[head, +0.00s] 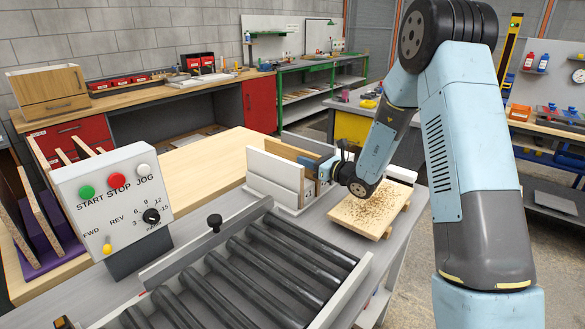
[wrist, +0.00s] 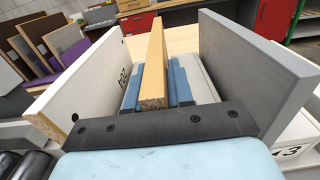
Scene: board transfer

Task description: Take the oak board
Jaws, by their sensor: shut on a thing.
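The oak board (wrist: 153,62) stands on edge between the two blue fingers of my gripper (wrist: 155,82) in the wrist view. The fingers are shut on it from both sides near its close end. In the head view the oak board (head: 288,151) shows as a brown upright panel between a white board and a grey one. My gripper (head: 325,167) is at its right end there, partly hidden by the wrist. The board's lower edge is hidden, so I cannot tell whether it touches the bench.
A white board (wrist: 92,80) stands close on the left and a grey board (wrist: 258,70) on the right. A roller conveyor (head: 260,262) and control box (head: 112,205) are in front. A chip-covered wooden board (head: 368,210) lies on the right.

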